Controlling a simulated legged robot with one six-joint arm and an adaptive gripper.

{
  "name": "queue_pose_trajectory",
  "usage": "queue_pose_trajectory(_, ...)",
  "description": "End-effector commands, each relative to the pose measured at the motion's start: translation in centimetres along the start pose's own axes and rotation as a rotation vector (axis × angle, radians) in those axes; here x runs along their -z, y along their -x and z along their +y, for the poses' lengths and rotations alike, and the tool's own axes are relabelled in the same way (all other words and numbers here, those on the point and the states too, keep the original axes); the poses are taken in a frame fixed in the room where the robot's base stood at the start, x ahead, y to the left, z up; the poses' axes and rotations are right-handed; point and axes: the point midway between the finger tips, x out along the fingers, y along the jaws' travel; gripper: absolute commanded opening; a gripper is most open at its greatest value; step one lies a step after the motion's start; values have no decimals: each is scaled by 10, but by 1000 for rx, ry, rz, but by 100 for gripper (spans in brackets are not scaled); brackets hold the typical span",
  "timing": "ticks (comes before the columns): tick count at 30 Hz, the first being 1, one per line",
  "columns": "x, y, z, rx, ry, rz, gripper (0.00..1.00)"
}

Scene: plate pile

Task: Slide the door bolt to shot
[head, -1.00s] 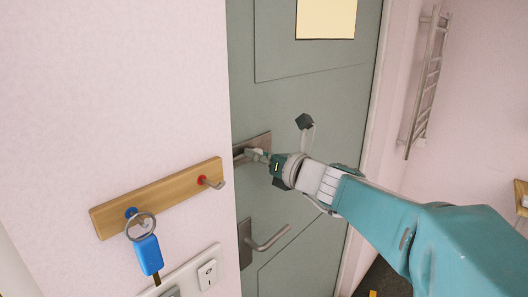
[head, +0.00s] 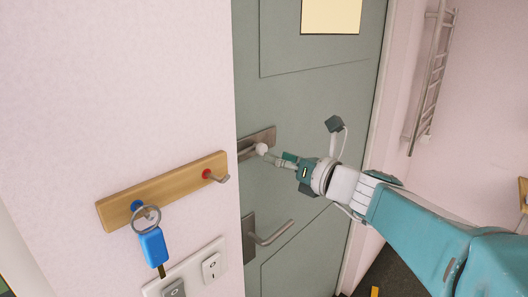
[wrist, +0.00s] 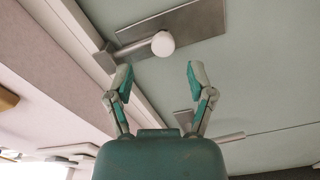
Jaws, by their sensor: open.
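The door bolt is a metal plate (head: 267,137) on the grey-green door, with a bar and a pale round knob (head: 262,149). In the wrist view the knob (wrist: 162,44) stands at the end of the bar (wrist: 132,50), in front of the bolt plate (wrist: 200,18). The bar's other end reaches toward the door's edge by the frame. My gripper (head: 279,160) is just right of the knob in the head view. In the wrist view my gripper (wrist: 155,72) is open and empty, its two fingers spread below the knob and apart from it.
A door handle (head: 270,236) is below the bolt. On the wall to the left are a wooden hook rail (head: 170,190), a blue key fob (head: 153,246) and light switches (head: 212,267). A towel rail (head: 430,80) is at the right.

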Motion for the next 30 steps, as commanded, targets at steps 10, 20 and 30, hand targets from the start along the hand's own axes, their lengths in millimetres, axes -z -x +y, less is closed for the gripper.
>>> queue_pose_trajectory(10, 0, 58, 0, 1, 0, -1, 70)
queue_pose_trajectory(20, 2, 63, 1, -1, -1, 2, 70)
queue_pose_trajectory(30, 42, 69, 28, -49, 307, 191, 70)
